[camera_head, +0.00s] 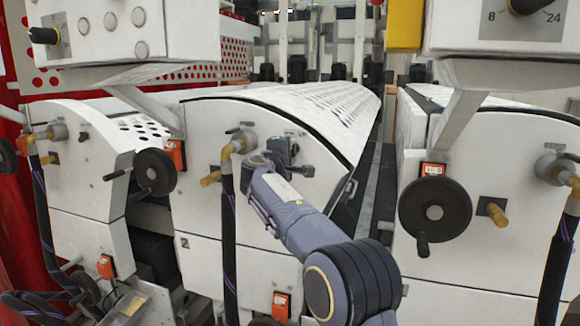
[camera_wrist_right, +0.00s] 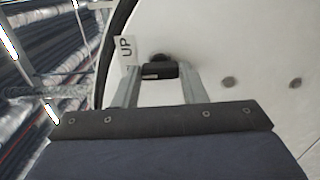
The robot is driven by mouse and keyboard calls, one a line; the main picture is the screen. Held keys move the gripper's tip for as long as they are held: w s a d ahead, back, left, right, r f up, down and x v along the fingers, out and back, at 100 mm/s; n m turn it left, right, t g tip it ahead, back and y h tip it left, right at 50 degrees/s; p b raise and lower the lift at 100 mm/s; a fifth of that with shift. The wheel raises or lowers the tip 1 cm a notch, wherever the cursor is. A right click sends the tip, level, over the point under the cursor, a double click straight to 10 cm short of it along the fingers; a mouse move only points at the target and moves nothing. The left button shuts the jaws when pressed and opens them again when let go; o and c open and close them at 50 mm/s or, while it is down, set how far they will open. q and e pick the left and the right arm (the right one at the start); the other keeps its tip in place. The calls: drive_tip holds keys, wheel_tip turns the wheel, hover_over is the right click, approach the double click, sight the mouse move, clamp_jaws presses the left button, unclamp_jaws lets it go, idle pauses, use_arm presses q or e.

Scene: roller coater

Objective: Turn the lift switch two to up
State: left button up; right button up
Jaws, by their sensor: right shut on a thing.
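The lift switch (camera_wrist_right: 160,71), a small black knob on the white machine panel, shows in the right wrist view. In the head view my right gripper (camera_head: 283,152) is at the upper front of the middle white unit (camera_head: 205,220), which bears a "2". The gripper and arm hide the switch there. My left gripper is not in view.
A hose fitting (camera_head: 238,143) with a black hose is close to the left of my right gripper. A black handwheel (camera_head: 155,172) is farther left, and another handwheel (camera_head: 435,213) is on the right unit. An orange-framed switch (camera_head: 281,305) sits low on the middle unit.

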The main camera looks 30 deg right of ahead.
drive_tip(key=shift+f+m+b, duration=0.2)
drive_tip(key=shift+m+b, duration=2.2)
drive_tip(key=shift+m, duration=0.8)
drive_tip(key=o, duration=1)
drive_tip(key=shift+r, duration=0.1)
